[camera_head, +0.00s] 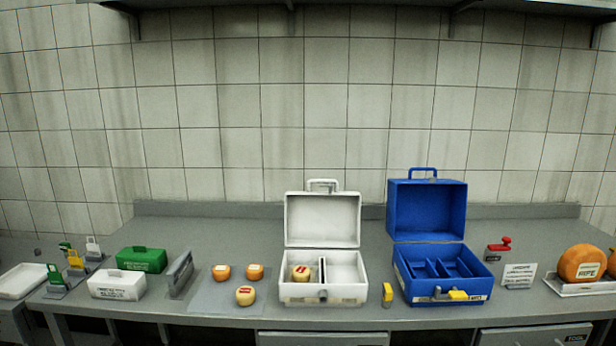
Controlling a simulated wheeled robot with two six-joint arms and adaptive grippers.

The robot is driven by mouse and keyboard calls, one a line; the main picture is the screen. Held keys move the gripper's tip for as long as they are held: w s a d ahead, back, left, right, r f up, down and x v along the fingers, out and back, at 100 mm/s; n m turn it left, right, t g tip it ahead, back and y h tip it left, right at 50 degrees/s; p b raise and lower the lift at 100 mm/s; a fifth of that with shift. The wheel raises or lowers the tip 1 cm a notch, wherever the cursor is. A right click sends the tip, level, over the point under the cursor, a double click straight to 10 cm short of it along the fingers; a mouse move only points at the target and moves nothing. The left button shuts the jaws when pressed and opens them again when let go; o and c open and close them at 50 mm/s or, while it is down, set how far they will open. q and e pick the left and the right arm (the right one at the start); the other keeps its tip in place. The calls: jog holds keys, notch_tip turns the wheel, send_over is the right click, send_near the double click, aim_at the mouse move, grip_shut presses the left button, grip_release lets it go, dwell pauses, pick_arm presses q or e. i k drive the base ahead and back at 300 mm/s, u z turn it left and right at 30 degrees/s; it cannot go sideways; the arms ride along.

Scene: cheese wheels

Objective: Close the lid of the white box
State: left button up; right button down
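The white box (323,292) stands near the middle of the grey table, close to its front edge. Its lid (322,219) is open and stands upright at the back, with a handle on top. Inside, a divider splits the box; a pale yellow cheese wheel (301,273) with a red label lies in the left compartment. The right compartment looks empty. Neither of my grippers shows in the head view.
A blue box (440,275) with its lid open stands to the right. A small yellow object (387,294) stands between the boxes. Several cheese wheels lie on a grey mat (208,301) to the left. A shelf hangs above.

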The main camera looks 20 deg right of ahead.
aim_at(330, 218)
jog(key=z, duration=0.5)
jog(key=i, duration=0.85)
jog(key=z, duration=0.7)
